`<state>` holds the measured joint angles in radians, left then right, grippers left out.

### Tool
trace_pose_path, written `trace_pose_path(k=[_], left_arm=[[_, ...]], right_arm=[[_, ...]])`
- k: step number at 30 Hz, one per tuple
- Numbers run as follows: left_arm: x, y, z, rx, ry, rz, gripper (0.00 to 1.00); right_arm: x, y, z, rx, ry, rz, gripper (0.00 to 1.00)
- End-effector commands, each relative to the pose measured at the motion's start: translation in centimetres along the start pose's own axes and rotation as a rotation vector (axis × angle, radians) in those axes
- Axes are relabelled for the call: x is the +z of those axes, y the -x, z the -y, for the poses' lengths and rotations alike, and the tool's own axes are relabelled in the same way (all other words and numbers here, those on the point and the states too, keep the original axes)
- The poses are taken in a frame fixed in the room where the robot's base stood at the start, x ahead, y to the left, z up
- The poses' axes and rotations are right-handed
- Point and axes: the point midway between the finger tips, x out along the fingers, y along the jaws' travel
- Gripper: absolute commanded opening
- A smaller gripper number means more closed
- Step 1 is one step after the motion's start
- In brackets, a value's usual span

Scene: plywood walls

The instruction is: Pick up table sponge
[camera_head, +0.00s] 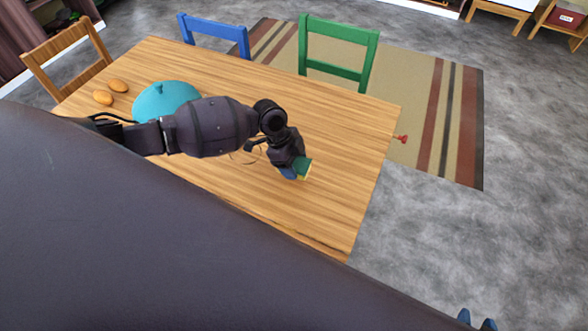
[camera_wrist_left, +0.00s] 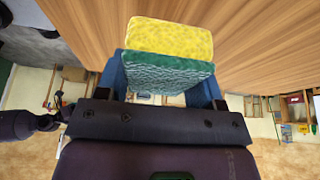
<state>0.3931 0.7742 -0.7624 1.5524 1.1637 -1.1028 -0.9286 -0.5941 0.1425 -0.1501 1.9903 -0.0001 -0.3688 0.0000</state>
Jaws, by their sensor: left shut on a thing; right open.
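The sponge (camera_head: 304,168), yellow on one side and green on the other, is at my left gripper (camera_head: 291,172) over the right part of the wooden table (camera_head: 330,210). In the left wrist view, the sponge (camera_wrist_left: 170,38) sits between the blue fingers of my left gripper (camera_wrist_left: 165,75), which is shut on it. The gripper hides part of the sponge in the head view. I cannot tell how far the sponge is from the tabletop. My right gripper (camera_head: 477,321) shows only its blue fingertips at the bottom right edge, apart and empty, away from the table.
A teal domed lid (camera_head: 163,97) and orange-brown oval items (camera_head: 110,93) are on the table's left part. Wooden (camera_head: 65,60), blue (camera_head: 215,32) and green (camera_head: 338,48) chairs stand around it. A small red object (camera_head: 402,139) shows beyond the table's right edge, above the striped rug (camera_head: 440,110).

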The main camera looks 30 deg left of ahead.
Motion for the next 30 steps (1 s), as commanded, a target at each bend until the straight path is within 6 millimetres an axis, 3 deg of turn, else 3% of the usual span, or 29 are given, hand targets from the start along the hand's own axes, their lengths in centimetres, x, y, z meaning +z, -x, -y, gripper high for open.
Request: trace_pose_path(k=[6, 15, 22, 30], left_arm=[[-2.3, 5.6, 0.1, -0.004, -0.005, 0.000, 0.39], [-4.8, 11.6, 0.1, -0.002, -0.003, 0.000, 0.39], [-5.8, 13.9, 0.0, 0.000, -0.002, 0.000, 0.39], [-6.0, 14.4, 0.0, -0.001, 0.000, 0.000, 0.39]], right_arm=[[0.0, 0.6, -0.1, 0.002, -0.002, 0.008, 0.43], [0.0, 0.9, -0.1, 0.003, -0.003, 0.012, 0.43], [-0.5, 0.7, -0.1, 0.002, -0.002, 0.004, 0.43], [-1.0, 0.4, -0.1, 0.000, 0.000, -0.006, 0.43]])
